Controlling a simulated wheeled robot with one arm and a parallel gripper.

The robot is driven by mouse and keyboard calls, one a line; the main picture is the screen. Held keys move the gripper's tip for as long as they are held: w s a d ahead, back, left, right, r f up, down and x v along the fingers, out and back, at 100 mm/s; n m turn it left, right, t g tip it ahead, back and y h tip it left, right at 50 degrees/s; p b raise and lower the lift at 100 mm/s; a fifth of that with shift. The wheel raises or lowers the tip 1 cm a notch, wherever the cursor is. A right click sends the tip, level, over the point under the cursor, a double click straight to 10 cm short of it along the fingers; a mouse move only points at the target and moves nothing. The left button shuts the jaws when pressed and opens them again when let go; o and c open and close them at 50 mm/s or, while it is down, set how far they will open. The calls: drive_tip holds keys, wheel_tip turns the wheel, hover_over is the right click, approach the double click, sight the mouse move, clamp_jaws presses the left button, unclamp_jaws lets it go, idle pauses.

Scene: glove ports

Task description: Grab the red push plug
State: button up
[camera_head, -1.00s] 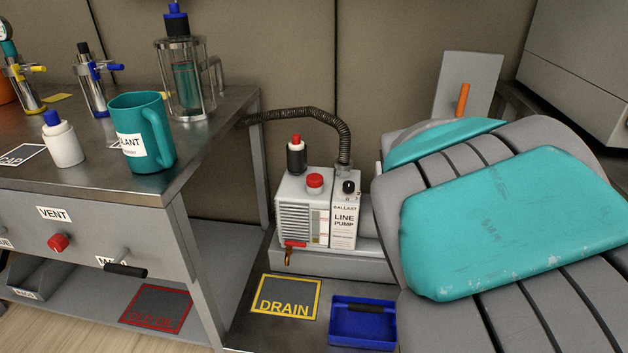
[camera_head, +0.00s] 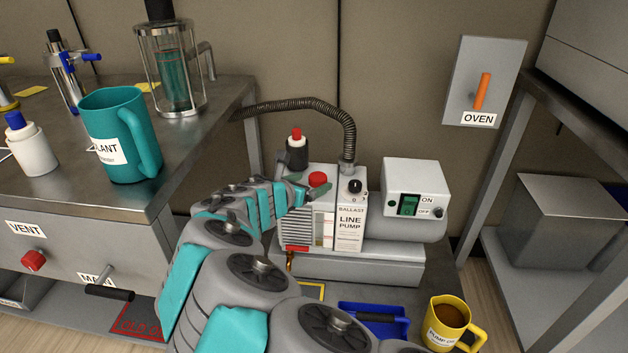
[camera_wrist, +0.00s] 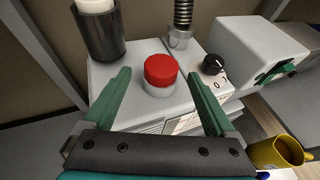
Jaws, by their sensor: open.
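The red push plug (camera_head: 318,179) is a round red cap on top of the white line pump (camera_head: 348,225). In the wrist view the plug (camera_wrist: 160,70) sits on a short pale collar, upright, in the middle of the picture. My gripper (camera_wrist: 158,76) is open, with one green finger on each side of the plug and a gap on both sides. No contact shows. In the head view my gripper (camera_head: 307,185) is at the pump's top and partly hidden by my own arm.
A black holder with a red-topped white bottle (camera_head: 297,151) stands left behind the plug. A black ballast knob (camera_head: 355,186) and ribbed hose (camera_head: 350,135) are close on the right. A switch box (camera_head: 412,180), blue tray (camera_head: 365,308) and yellow mug (camera_head: 455,322) are nearby.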

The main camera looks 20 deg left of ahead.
sight(318, 176)
drive_tip(key=shift+r+x, duration=0.15)
drive_tip(key=shift+x, duration=1.6)
drive_tip(key=shift+r+x, duration=0.15)
drive_tip(key=shift+x, duration=1.6)
drive_tip(key=shift+w, duration=0.1)
drive_tip(key=c, duration=1.4)
drive_tip(key=shift+c, duration=0.2)
drive_tip(key=shift+r, duration=0.2)
